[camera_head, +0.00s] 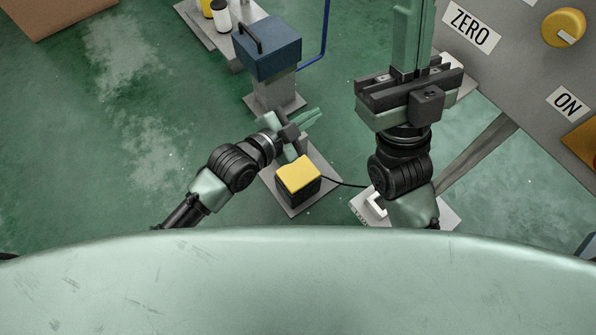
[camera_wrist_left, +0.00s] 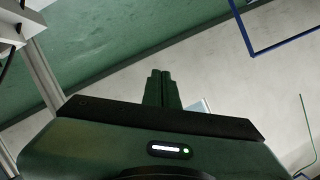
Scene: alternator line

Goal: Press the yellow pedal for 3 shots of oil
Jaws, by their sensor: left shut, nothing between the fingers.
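The yellow pedal (camera_head: 298,175) has a yellow top on a dark block, on a grey floor plate (camera_head: 294,210). A black cable runs right from it. My left gripper (camera_head: 312,118) is just beyond the pedal in the head view; its fingers are together and empty, pointing up and right. I cannot tell its height above the pedal, and no contact shows. The shut fingers also show in the left wrist view (camera_wrist_left: 162,88), where the pedal is not visible. My right gripper (camera_head: 412,35) is at the top right, pointing away; its fingertips are cut off.
A blue box with a black handle (camera_head: 268,50) stands on a grey post beyond the pedal. A grey panel with ZERO and ON labels (camera_head: 490,45) and a yellow knob (camera_head: 563,27) is at right. A white plate (camera_head: 365,207) lies right of the pedal. Green floor at left is clear.

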